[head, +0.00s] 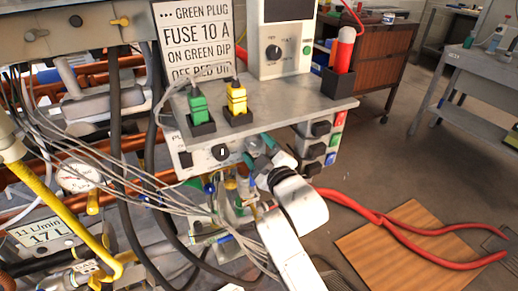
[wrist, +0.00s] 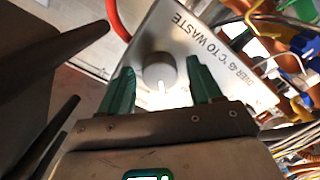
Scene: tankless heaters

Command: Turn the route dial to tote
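A round grey dial (wrist: 159,70) with a white pointer mark sits on a pale panel (wrist: 190,42) in the wrist view. Lettering beside it reads roughly "OVER 45 °C TO WASTE"; I see no "tote" label. The pointer mark faces the bottom of the picture, toward my gripper's body. My gripper (wrist: 160,64) is open, with one green finger on each side of the dial and visible gaps between. In the head view my gripper (head: 259,149) is at the front panel under the grey shelf, and largely hides the dial there.
A black dial (head: 221,152) is left of my gripper, and black switches (head: 320,129) are to its right. Green (head: 199,108) and yellow (head: 237,99) plugs stand on the shelf above. Thin cables and hoses crowd the left.

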